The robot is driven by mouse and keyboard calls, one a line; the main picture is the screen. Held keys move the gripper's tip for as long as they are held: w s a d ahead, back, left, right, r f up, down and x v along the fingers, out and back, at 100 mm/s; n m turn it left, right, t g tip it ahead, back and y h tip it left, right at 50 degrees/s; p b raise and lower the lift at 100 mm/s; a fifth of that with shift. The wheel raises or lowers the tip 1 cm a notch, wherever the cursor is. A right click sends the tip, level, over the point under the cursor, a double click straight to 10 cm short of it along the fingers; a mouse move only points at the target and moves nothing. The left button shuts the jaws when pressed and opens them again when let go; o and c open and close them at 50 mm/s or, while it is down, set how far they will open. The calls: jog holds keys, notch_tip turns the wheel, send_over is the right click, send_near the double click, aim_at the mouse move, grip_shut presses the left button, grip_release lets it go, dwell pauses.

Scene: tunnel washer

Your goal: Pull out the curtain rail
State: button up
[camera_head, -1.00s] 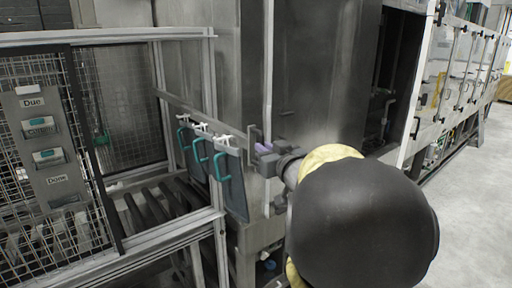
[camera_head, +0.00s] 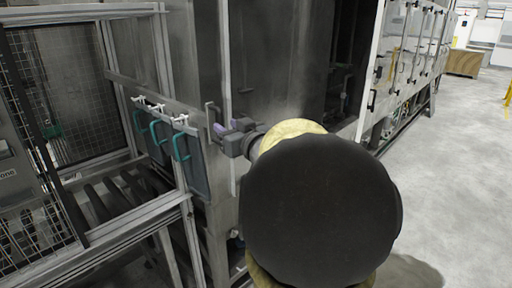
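The curtain rail (camera_head: 125,82) is a grey metal bar running from the back left towards the washer's front corner. Strip curtains (camera_head: 197,165) with teal handles (camera_head: 180,146) hang by white hooks at its near end. A grey upright bracket-like handle (camera_head: 211,117) stands at that end, just right of the hooks. My gripper (camera_head: 232,130) is right at this handle, with its grey fingers and purplish pads beside or around it. Whether the fingers are closed on it cannot be told. My dark, round arm link hides much of the lower middle.
A mesh-fenced roller conveyor (camera_head: 105,200) fills the left side. A row of white-framed doors (camera_head: 400,45) runs back right. The floor (camera_head: 450,170) at right is clear.

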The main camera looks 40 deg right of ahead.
jog(key=s+a, duration=0.2)
jog(key=s, duration=1.3)
jog(key=shift+s+p, duration=0.15)
jog(key=shift+p, duration=0.2)
jog(key=w+a+f+m+g+h+b, duration=0.1)
jog(key=w+a+f+g, duration=0.15)
jog(key=w+f, duration=0.4)
jog(key=w+a+f+m+g+b, duration=0.1)
jog(key=w+a+f+g+b, duration=0.15)
jog(key=f, duration=0.75)
jog(key=s+a+f+n+g+y+b, duration=0.1)
jog(key=s+a+f+g, duration=0.2)
jog(key=a+f+g, duration=0.2)
jog(key=s+a+f+n+g+y, duration=0.2)
jog(key=s+a+f+g, duration=0.2)
jog(key=a+f, duration=0.8)
jog(key=shift+f+g+b, duration=0.35)
jog(key=shift+f+g, duration=0.25)
jog(key=shift+f, duration=0.1)
